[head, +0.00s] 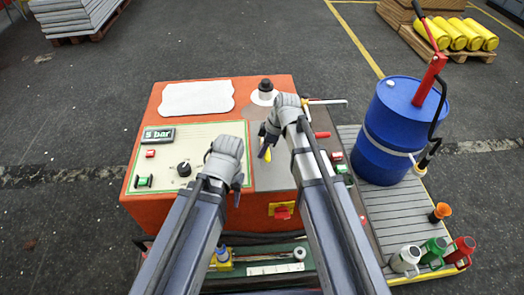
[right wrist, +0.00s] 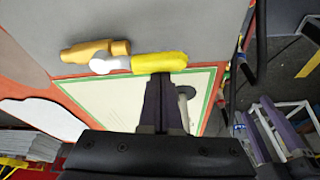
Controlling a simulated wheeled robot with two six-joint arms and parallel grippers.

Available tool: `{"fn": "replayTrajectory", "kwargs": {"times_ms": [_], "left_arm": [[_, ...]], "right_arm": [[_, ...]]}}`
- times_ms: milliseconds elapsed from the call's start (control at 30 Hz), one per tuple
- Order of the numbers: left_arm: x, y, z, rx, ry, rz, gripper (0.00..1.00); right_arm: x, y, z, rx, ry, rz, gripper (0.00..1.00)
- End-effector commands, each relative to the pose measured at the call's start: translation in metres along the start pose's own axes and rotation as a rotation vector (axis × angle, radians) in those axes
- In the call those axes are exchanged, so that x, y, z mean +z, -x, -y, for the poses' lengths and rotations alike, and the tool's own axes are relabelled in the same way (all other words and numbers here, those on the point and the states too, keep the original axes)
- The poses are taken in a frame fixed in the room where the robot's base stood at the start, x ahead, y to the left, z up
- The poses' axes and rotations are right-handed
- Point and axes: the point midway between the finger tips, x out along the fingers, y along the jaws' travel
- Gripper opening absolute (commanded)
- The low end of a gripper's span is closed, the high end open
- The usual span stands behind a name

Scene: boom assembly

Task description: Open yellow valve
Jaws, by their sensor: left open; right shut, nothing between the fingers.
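The yellow valve has a long yellow handle (right wrist: 160,62), a white joint and a brass body (right wrist: 92,50) in the right wrist view. It sits on the grey top beside the green-edged panel. In the head view only a bit of its yellow handle (head: 267,155) shows; my right gripper hides the rest. My right gripper (head: 265,145) is shut and empty. Its fingertips (right wrist: 166,78) are right at the handle's side, near its free end; whether they touch it I cannot tell. My left gripper (head: 237,193) is open and empty over the panel's right edge, apart from the valve.
The orange console (head: 277,87) carries a cream panel (head: 215,140) with a bar display (head: 158,136), a black knob (head: 184,169) and buttons. A blue drum (head: 392,135) with a red pump stands to the right. Coloured jugs (head: 434,250) stand at the lower right.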

Motion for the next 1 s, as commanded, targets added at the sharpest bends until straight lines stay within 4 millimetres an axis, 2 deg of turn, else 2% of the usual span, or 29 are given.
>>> {"fn": "replayTrajectory", "kwargs": {"times_ms": [267, 567, 600, 633, 1000], "left_arm": [[0.0, -0.002, 0.0, 0.0, 0.0, 0.0, 0.5], [-0.001, -0.01, -0.001, 0.0, 0.0, 0.0, 0.5], [0.0, 0.004, 0.0, 0.0, 0.0, 0.0, 0.5], [0.001, 0.01, 0.001, 0.0, 0.0, 0.0, 0.5], [0.004, 0.067, 0.006, 0.0, 0.0, 0.0, 0.5]], "right_arm": [[-0.002, -0.002, 0.001, 0.001, -0.001, 0.003, 0.0], [-0.027, -0.02, 0.007, 0.002, -0.003, 0.001, 0.0], [-0.028, -0.005, 0.006, 0.003, -0.008, 0.002, 0.0], [-0.028, 0.002, 0.006, 0.003, -0.008, 0.001, 0.0], [-0.029, 0.062, 0.002, 0.002, -0.008, 0.0, 0.0]]}}
